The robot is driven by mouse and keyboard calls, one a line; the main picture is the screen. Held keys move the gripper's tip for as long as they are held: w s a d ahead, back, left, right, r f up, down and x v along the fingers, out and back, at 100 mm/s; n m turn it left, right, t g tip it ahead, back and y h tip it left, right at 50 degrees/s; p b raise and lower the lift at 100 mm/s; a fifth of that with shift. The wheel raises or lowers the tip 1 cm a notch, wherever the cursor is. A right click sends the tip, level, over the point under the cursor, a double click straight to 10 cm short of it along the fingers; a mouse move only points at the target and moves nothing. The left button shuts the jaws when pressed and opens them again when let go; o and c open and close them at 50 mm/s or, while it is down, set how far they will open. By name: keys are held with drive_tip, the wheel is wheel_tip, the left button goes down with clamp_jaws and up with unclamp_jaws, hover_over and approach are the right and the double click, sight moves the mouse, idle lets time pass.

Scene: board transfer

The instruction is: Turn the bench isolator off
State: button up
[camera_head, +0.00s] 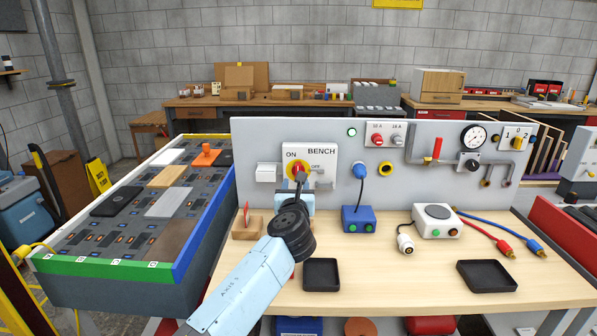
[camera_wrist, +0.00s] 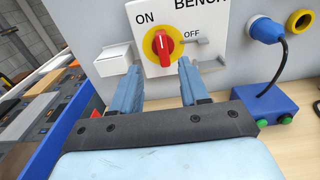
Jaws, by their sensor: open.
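The bench isolator is a red rotary handle on a yellow disc (camera_head: 291,170), on a white plate marked ON, OFF and BENCH. In the wrist view the red handle (camera_wrist: 165,47) stands roughly upright, with ON above left and OFF to the right. A small grey tab (camera_wrist: 201,42) sticks out right of the disc, below OFF. My gripper (camera_wrist: 160,67) is open and empty. Its two blue fingers point at the panel, with tips just below and either side of the handle, apart from it as far as I can tell. In the head view my wrist hides most of the gripper.
A white box (camera_head: 266,173) sits on the panel left of the isolator. A blue plug (camera_head: 360,171) with a cable to a blue box (camera_head: 358,219) is on the right. A wooden block with a red piece (camera_head: 246,222) and a black tray (camera_head: 321,275) are near my arm.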

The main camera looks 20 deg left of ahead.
sight(297, 170)
drive_tip(key=x, duration=0.9)
drive_tip(key=shift+w, duration=0.45)
clamp_jaws()
drive_tip(key=shift+s+a, duration=0.1)
